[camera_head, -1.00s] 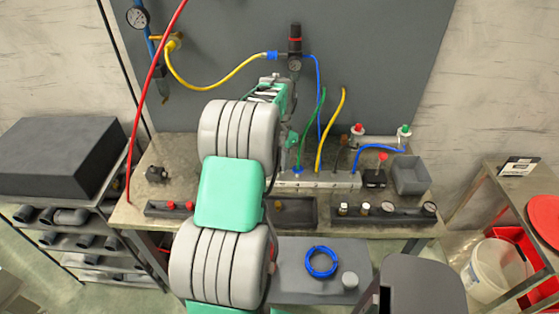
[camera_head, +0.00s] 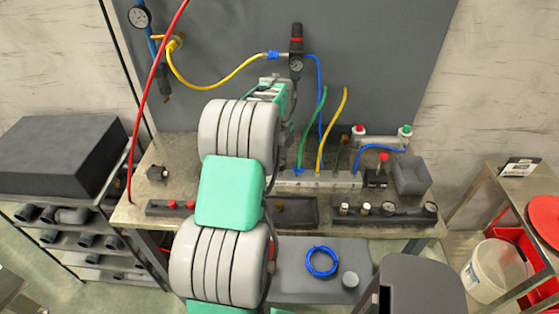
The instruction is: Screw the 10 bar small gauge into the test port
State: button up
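Two round gauges stand in the dark rack at the right front of the bench: one gauge (camera_head: 388,208) and, at the right end, another gauge (camera_head: 430,208). Their dial markings are too small to read, so I cannot tell which is the 10 bar small one. A pale manifold block (camera_head: 318,180) with hoses plugged into it lies behind the rack; I cannot make out which opening is the test port. My arm reaches over the bench left of the block. My gripper is hidden behind the arm links, and whether it holds anything does not show.
Green and yellow hoses (camera_head: 332,140) rise from the block close to the right of my arm. A grey bin (camera_head: 411,175) and a red-topped valve (camera_head: 377,174) stand at the right. A blue hose coil (camera_head: 321,261) lies on the lower shelf.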

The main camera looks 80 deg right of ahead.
jog(key=shift+o, duration=0.3)
jog(key=shift+s+d, duration=0.1)
jog(key=n, duration=0.6)
jog(key=shift+s, duration=0.1)
jog(key=n, duration=0.8)
jog(key=shift+s, duration=0.1)
jog(key=n, duration=1.1)
jog(key=shift+s, duration=0.1)
jog(key=shift+c, duration=0.6)
